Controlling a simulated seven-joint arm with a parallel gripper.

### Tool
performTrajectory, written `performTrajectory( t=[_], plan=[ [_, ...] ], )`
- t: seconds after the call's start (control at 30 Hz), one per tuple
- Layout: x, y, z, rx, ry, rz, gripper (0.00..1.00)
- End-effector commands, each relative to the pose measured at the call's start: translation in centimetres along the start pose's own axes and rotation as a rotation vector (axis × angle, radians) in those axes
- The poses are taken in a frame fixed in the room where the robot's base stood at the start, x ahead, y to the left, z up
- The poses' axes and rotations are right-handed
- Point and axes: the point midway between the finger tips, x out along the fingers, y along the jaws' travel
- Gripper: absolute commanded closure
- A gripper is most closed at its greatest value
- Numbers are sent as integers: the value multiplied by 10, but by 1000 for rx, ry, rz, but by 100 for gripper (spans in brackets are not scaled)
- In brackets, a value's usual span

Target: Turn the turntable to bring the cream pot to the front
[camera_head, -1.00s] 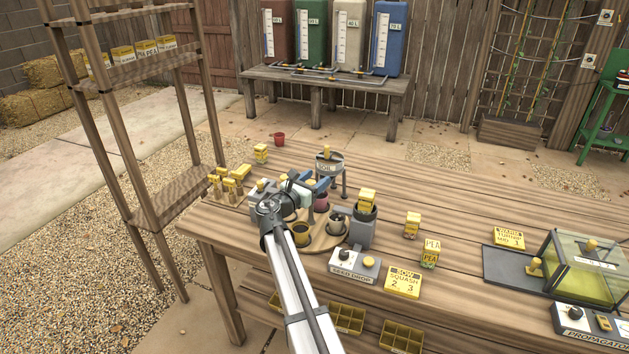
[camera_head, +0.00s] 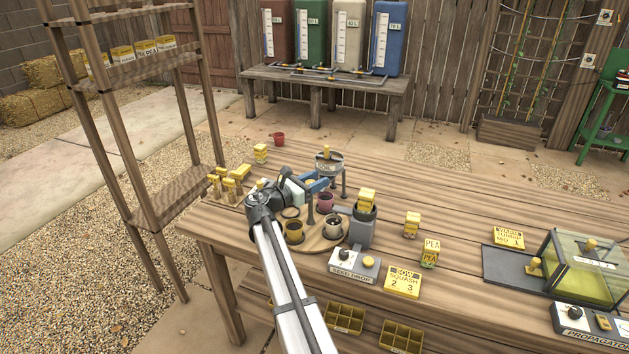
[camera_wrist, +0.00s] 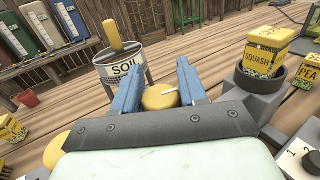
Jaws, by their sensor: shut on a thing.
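The round wooden turntable (camera_head: 316,242) is on the bench, partly hidden by my arm. A pale, cream-looking pot (camera_head: 332,229) with dark contents stands at its right front, beside the grey dispenser. An olive-yellow pot (camera_head: 294,233) is at its left front, a purple pot (camera_head: 325,203) farther back, and a dark-topped pot (camera_head: 290,212) at the left. My gripper (camera_head: 322,183) is above the turntable's back part. What is below the knob is hidden.
A SOIL hopper (camera_head: 330,166) on legs stands just behind my gripper. The grey dispenser (camera_head: 361,233) with a squash packet stands close at the right, with the SEED DROP panel (camera_head: 354,264) in front.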

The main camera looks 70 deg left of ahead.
Motion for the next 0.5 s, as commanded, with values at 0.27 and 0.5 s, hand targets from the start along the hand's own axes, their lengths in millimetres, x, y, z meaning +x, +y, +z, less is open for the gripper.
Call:
performTrajectory(
  t=[0.27, 0.5],
  plan=[
    [0, -1, 0, -1, 0, -135, 89],
    [0, -3, 0, -1, 0, -149, 89]
  ],
)
